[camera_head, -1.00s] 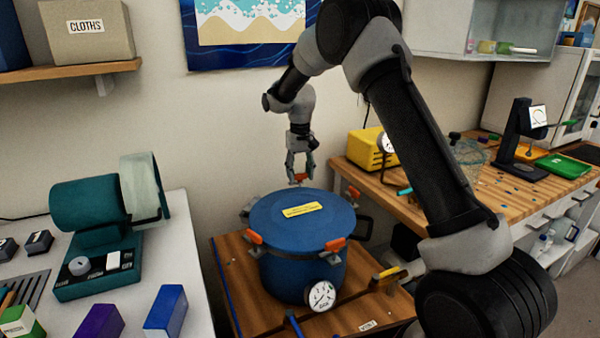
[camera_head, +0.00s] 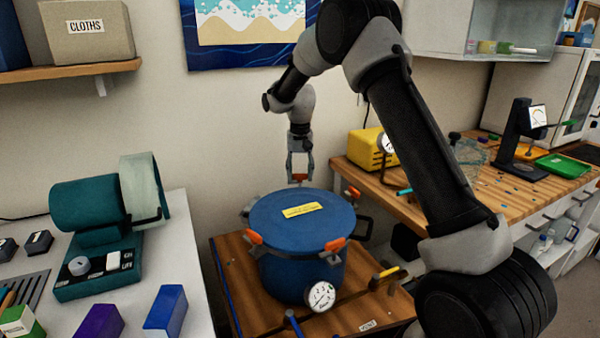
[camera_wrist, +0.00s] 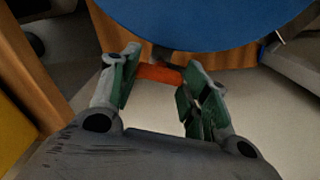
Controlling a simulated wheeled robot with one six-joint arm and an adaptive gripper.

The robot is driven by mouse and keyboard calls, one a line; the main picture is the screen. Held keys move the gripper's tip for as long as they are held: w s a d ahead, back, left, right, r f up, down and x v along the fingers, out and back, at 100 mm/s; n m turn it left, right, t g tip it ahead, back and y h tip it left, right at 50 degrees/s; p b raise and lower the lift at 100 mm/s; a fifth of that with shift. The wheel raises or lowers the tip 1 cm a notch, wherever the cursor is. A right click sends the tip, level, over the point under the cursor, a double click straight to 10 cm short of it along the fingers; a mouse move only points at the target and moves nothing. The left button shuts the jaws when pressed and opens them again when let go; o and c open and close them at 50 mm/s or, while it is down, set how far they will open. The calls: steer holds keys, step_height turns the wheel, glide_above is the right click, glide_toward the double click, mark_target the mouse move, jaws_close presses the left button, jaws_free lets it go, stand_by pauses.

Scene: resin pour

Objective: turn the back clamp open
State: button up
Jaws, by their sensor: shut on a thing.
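The blue pot (camera_head: 290,270) stands with its lid (camera_head: 270,218) on, a yellow label (camera_head: 302,210) on top. My gripper (camera_head: 299,181) points down at the pot's back rim. In the wrist view, the back clamp's orange handle (camera_wrist: 158,73) lies crosswise between the green-padded fingers of my gripper (camera_wrist: 158,85), which are shut on it, beside the blue lid edge (camera_wrist: 190,30). Other orange clamp handles show at the front left (camera_head: 254,237), front right (camera_head: 335,245) and right (camera_head: 354,191).
The pot stands on a wooden stand (camera_head: 239,290), with a round gauge (camera_head: 321,296) at its front. A teal machine (camera_head: 95,205) is on the left bench. A yellow box (camera_head: 368,148) stands on the right workbench. The wall is behind my gripper.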

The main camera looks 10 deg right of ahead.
steer(key=o, duration=1)
step_height(320, 180, up, 12)
steer(key=shift+r, duration=0.1)
